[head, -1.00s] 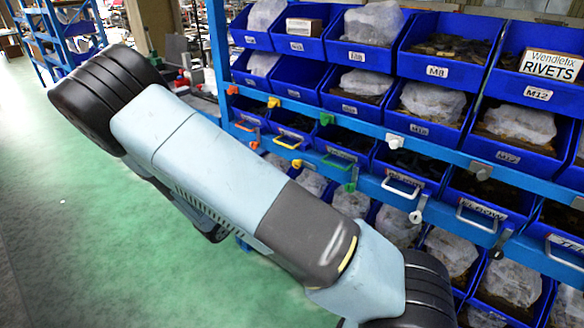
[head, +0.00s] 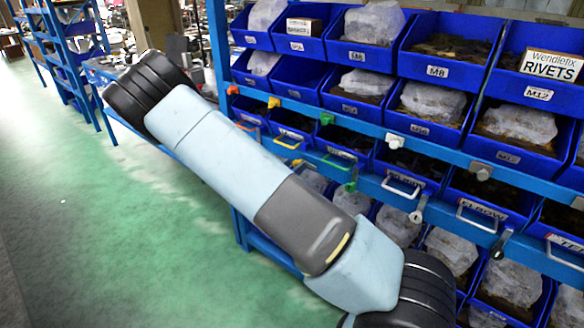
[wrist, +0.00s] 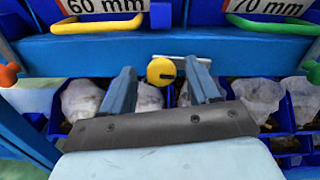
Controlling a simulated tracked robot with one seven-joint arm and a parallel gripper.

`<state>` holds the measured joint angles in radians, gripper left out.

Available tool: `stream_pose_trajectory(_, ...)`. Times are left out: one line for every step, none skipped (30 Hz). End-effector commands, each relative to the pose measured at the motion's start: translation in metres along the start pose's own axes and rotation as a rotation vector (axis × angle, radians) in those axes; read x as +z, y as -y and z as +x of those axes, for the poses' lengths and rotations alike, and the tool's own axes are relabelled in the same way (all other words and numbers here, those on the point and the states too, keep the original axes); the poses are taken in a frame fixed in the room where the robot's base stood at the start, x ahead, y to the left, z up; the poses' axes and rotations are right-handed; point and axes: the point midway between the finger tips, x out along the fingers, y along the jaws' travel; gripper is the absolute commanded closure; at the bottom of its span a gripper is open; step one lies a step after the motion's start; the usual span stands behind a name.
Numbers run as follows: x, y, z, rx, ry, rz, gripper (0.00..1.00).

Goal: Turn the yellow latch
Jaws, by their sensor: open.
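A yellow latch (wrist: 161,71) with a round knob sits on the blue rail in the wrist view, below and between a yellow handle (wrist: 97,24) and a green handle (wrist: 268,23). The latch also shows in the head view (head: 297,163) on the lower rail. My gripper (wrist: 160,68) is open. Its two blue fingers stand apart, one left and one right of the latch in the picture; I cannot tell whether either touches it. In the head view the gripper is hidden behind my arm.
An orange latch (wrist: 8,74) is to the left and a green latch (wrist: 313,70) to the right on the same rail. An upper rail holds another yellow latch (head: 273,102). Blue bins (head: 452,46) fill the rack. Green floor (head: 130,230) is clear at left.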

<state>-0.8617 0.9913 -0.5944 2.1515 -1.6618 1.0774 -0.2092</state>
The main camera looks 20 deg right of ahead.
Motion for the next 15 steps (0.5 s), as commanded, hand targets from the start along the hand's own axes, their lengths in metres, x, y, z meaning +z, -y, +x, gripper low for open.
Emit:
stream_pose_trajectory(-0.0001, 0.0000, 0.0013, 0.000, 0.000, 0.000, 0.40)
stream_pose_trajectory(-0.0001, 0.0000, 0.0017, 0.000, 0.000, 0.000, 0.40)
stream_pose_trajectory(-0.0001, 0.0000, 0.0020, 0.000, 0.000, 0.000, 0.40)
stream_pose_trajectory(-0.0001, 0.0000, 0.0021, 0.000, 0.000, 0.000, 0.40)
stream_pose_trajectory(-0.0002, 0.0001, 0.0021, 0.000, 0.000, 0.000, 0.40)
stream_pose_trajectory(-0.0001, 0.0001, 0.0020, 0.000, 0.000, 0.000, 0.40)
stream_pose_trajectory(-0.0002, 0.0002, 0.0021, 0.000, 0.000, 0.000, 0.40)
stream_pose_trajectory(-0.0002, 0.0002, 0.0021, 0.000, 0.000, 0.000, 0.40)
stream_pose_trajectory(-0.0002, 0.0002, 0.0020, -0.001, 0.000, 0.000, 0.41)
stream_pose_trajectory(-0.0002, 0.0003, 0.0021, -0.001, 0.000, 0.000, 0.43)
stream_pose_trajectory(-0.0002, 0.0003, 0.0021, -0.001, 0.000, 0.000, 0.46)
stream_pose_trajectory(-0.0002, 0.0003, 0.0021, -0.001, 0.000, 0.000, 0.50)
stream_pose_trajectory(-0.0002, 0.0003, 0.0020, -0.001, -0.001, 0.000, 0.53)
stream_pose_trajectory(-0.0002, 0.0003, 0.0020, -0.001, 0.000, 0.000, 0.56)
stream_pose_trajectory(-0.0002, 0.0004, 0.0021, -0.001, 0.000, 0.000, 0.60)
